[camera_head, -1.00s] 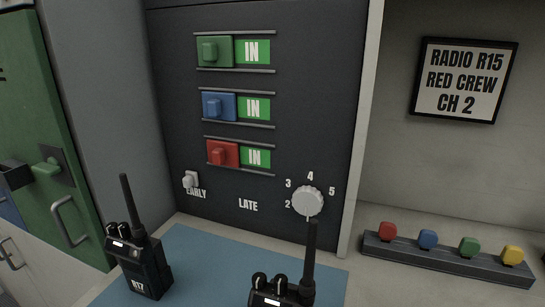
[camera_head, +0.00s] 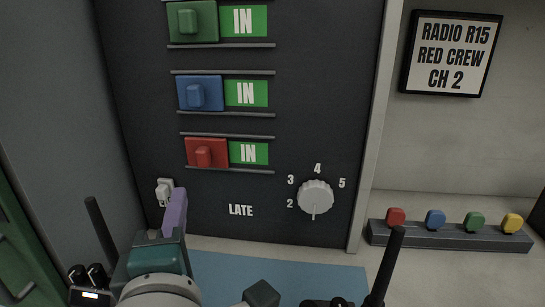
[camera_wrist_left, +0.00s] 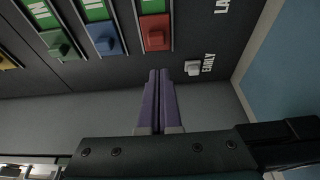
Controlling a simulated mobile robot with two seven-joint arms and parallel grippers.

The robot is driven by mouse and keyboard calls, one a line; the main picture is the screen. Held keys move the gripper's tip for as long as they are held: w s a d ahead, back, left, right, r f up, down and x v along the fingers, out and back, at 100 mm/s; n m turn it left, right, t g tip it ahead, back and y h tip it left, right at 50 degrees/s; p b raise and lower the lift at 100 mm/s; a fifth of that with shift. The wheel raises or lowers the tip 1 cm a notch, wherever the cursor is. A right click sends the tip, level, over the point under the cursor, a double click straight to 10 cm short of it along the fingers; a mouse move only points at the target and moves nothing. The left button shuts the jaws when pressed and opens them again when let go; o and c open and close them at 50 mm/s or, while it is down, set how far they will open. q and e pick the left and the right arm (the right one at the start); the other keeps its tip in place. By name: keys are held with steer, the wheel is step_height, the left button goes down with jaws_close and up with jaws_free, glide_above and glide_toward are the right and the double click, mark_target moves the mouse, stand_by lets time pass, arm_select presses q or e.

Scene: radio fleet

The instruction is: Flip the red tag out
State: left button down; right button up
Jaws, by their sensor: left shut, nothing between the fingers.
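The red tag (camera_head: 206,152) sits at the left of its rails on the dark panel, with a green "IN" label (camera_head: 248,153) showing at its right. In the left wrist view the red tag (camera_wrist_left: 155,33) is ahead of the fingertips, towards the top. My left gripper (camera_head: 175,200) has purple fingers and is below the red tag, beside the white EARLY/LATE switch (camera_head: 165,190). In the left wrist view the left gripper (camera_wrist_left: 159,80) has its fingers together with nothing between them. It appears apart from the tag. My right gripper is not in view.
The blue tag (camera_head: 200,94) and green tag (camera_head: 192,21) sit above, both showing "IN". A white knob (camera_head: 315,197) is at lower right. Radios stand on the blue mat (camera_head: 225,272). A rack (camera_head: 450,236) with coloured caps and a sign (camera_head: 450,53) are at right.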

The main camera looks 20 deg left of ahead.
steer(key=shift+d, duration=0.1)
arm_select(q)
glide_toward(188, 155)
steer(key=x, duration=0.5)
steer(key=shift+w+a, duration=0.1)
steer(key=shift+w, duration=0.05)
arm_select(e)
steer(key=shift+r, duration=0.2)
